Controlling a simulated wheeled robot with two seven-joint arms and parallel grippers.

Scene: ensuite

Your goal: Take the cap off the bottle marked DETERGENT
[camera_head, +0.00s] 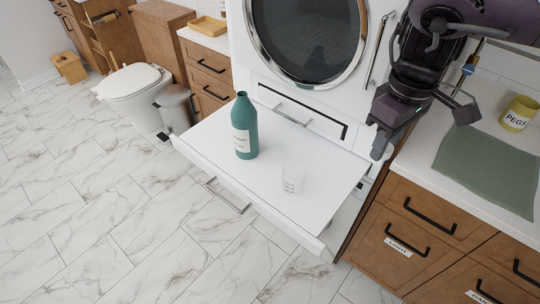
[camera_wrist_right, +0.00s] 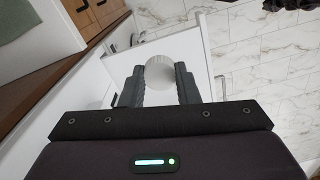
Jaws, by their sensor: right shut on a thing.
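The teal bottle (camera_head: 244,128) stands upright on the white pull-out shelf (camera_head: 215,150) in the head view. Its white label faces me, but the print is too small to read. I cannot tell from here whether a cap is on its neck. My right gripper (camera_head: 424,130) is to the right of the bottle and apart from it, above the shelf's right edge. In the wrist view the right gripper (camera_wrist_right: 158,88) has its fingers on both sides of a pale round thing (camera_wrist_right: 159,72), which I cannot identify for sure. My left gripper is not in view.
A clear cup (camera_head: 292,179) with marks stands on the shelf, right of the bottle. A washer or dryer (camera_head: 305,35) is behind. The right counter (camera_head: 412,160) bears a green cloth (camera_head: 490,168) and a yellow PEGS tin (camera_head: 519,114). Bare shelf surrounds the bottle.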

